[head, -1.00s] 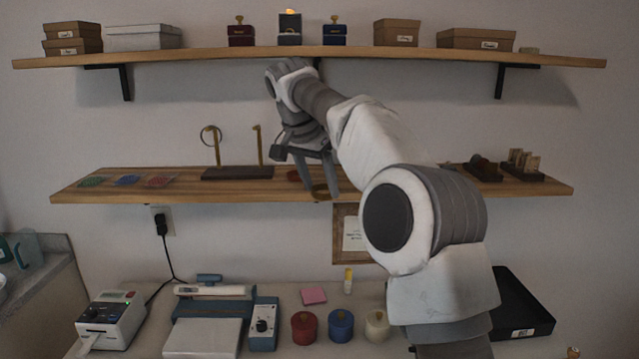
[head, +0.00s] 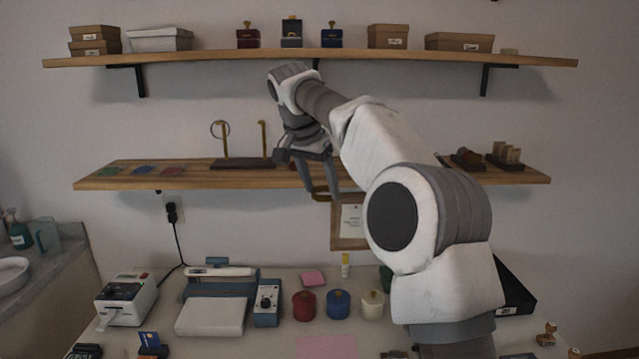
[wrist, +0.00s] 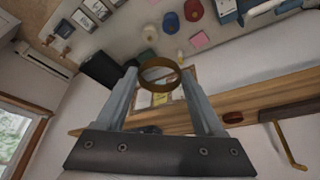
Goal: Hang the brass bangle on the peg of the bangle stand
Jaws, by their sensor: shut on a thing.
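My gripper (head: 323,192) is shut on the brass bangle (wrist: 160,64), which sits between the fingertips in the wrist view. In the head view the bangle (head: 321,196) shows at the fingertips, by the front edge of the middle shelf. The bangle stand (head: 243,164) has a dark base and two brass posts on that shelf, left of my gripper. A ring (head: 219,122) hangs on its left post; the right post (head: 263,137) looks empty. In the wrist view the stand's base (wrist: 290,110) and one post (wrist: 285,145) show at the right. The bangle is apart from the stand.
The middle shelf (head: 130,181) holds colored mats at left and dark holders (head: 505,163) at right. The upper shelf (head: 220,58) with boxes is above my arm. A framed card (head: 350,222) hangs below. The worktop carries several canisters and devices.

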